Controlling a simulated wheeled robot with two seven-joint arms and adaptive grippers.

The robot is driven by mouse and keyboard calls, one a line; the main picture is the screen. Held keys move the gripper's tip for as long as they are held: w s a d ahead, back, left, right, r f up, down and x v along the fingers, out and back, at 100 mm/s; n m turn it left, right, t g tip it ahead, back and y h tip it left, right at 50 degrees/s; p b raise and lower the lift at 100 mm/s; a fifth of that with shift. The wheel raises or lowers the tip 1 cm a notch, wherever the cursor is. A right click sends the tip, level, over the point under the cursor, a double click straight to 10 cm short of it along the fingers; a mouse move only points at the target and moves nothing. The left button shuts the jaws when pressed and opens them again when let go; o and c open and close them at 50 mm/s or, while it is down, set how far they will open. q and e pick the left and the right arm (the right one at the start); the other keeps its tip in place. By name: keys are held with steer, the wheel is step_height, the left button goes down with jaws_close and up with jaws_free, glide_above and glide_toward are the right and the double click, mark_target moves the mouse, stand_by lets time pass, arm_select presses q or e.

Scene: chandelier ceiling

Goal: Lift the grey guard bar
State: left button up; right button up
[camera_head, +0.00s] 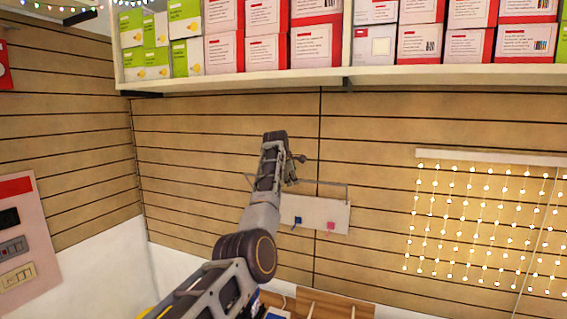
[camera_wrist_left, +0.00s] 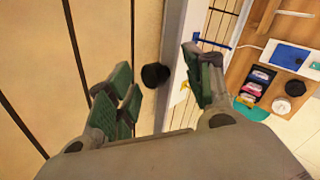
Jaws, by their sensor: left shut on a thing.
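The grey guard bar (camera_head: 333,184) is a thin rail on the slatted wall, above a white panel (camera_head: 318,214) with a small blue piece and a small pink piece on it. Its left part is behind my left arm. My left gripper (camera_head: 291,168) is at the bar and shut on it, though the arm hides most of the contact. The left wrist view shows its green-padded fingers (camera_wrist_left: 163,82) with a gap between them and a round black knob (camera_wrist_left: 155,75) behind that gap. My right gripper is not in view.
A shelf (camera_head: 240,82) of red-and-white and green boxes hangs above. A curtain of lights (camera_head: 485,225) is on the wall at right. A switch board (camera_head: 22,235) is at left. A wooden surface with small goods (camera_wrist_left: 268,85) shows below.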

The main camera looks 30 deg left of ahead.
arm_select(q)
steer(key=shift+d+r, duration=0.1)
steer(key=shift+d, duration=0.15)
steer(key=v, duration=1.1)
steer(key=shift+s+a+r, duration=0.2)
steer(key=shift+s+r, duration=0.05)
steer(key=shift+s, duration=0.05)
stand_by(0.4)
